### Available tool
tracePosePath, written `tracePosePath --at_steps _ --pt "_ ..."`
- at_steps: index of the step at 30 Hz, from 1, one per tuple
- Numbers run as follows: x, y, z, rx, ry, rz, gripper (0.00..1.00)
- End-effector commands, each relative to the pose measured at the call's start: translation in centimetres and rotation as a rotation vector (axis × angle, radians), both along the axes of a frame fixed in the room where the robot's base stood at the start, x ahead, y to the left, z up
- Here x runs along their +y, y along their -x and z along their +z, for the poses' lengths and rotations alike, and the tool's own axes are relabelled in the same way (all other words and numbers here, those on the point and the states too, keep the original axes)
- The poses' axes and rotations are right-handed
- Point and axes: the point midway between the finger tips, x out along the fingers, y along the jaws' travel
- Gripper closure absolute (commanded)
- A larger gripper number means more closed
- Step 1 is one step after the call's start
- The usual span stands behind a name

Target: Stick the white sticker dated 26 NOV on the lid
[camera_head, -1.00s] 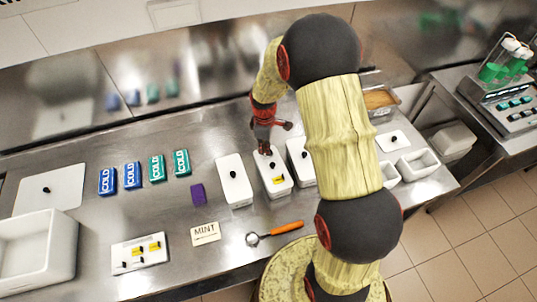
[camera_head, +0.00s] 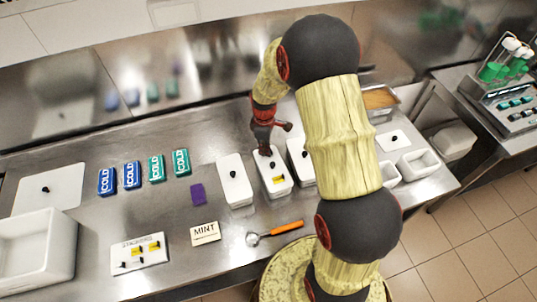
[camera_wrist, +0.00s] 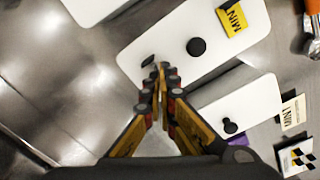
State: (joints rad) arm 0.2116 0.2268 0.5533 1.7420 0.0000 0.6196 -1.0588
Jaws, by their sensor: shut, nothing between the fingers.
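A white lid (camera_head: 282,188) on a narrow tub carries a black knob and a yellow sticker (camera_head: 279,180) at its near end. In the wrist view the lid (camera_wrist: 176,52) shows its knob (camera_wrist: 196,47) and the yellow sticker (camera_wrist: 233,18), partly read as MIN. My gripper (camera_wrist: 160,75) is shut and empty over the lid's far end, also seen in the head view (camera_head: 265,150). A small dark tab (camera_wrist: 148,61) shows on the lid beside my fingertips. I cannot make out a white sticker or the date 26 NOV.
Lidded white tubs stand to the left (camera_head: 234,182) and right (camera_head: 299,155). A sticker board (camera_head: 150,262), a MINT card (camera_head: 205,233), a purple block (camera_head: 198,195) and an orange-handled scoop (camera_head: 287,228) lie on the steel counter. Several COLD packs (camera_head: 132,175) stand further left.

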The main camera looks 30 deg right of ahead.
Motion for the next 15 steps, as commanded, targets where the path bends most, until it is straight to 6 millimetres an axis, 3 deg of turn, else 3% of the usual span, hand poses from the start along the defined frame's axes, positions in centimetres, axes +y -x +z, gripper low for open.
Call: tracePosePath --at_steps 15 --pt "0.01 0.01 -0.99 0.0 0.0 0.0 1.0"
